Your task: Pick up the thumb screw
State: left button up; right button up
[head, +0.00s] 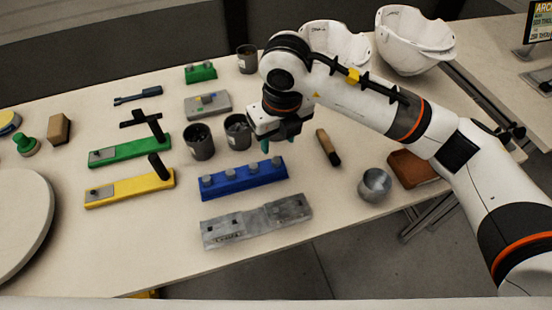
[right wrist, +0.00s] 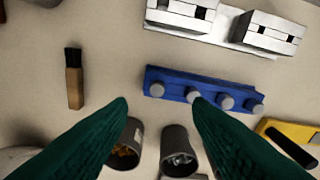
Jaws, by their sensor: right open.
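Several grey round-headed knobs, which look like thumb screws, stand in a row on a blue block (head: 243,184). One such thumb screw (head: 232,175) is near the middle of the row. In the right wrist view the blue block (right wrist: 207,98) lies just beyond the fingertips, and one thumb screw (right wrist: 193,96) appears close to the right-hand fingertip. My right gripper (head: 278,143) is open and empty, above the table behind the blue block. Its green fingers (right wrist: 160,104) are spread wide in the right wrist view. My left gripper is not in view.
Two dark cups (head: 200,142) (head: 237,132) with small parts stand behind the block. A grey metal fixture (head: 256,221) lies in front. A brush (head: 328,147) and metal bowl (head: 375,185) are to the right, green (head: 128,152) and yellow (head: 130,189) holders left. White helmet shells (head: 415,42) stand behind.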

aim_at(276, 160)
notch_tip(276, 160, down, 3)
jog(key=shift+w+a+f, duration=0.1)
jog(key=shift+w+f, duration=0.05)
jog(key=shift+f, duration=0.05)
jog(key=shift+w+f+p, duration=0.2)
jog(key=shift+f+p, duration=0.05)
jog(key=shift+f, duration=0.65)
jog(key=shift+w+f+p, duration=0.2)
jog(key=shift+f+p, duration=0.05)
jog(key=shift+f, duration=0.6)
jog(key=shift+w+f+p, duration=0.2)
jog(key=shift+f+p, duration=0.05)
jog(key=shift+f, duration=0.65)
grip_shut()
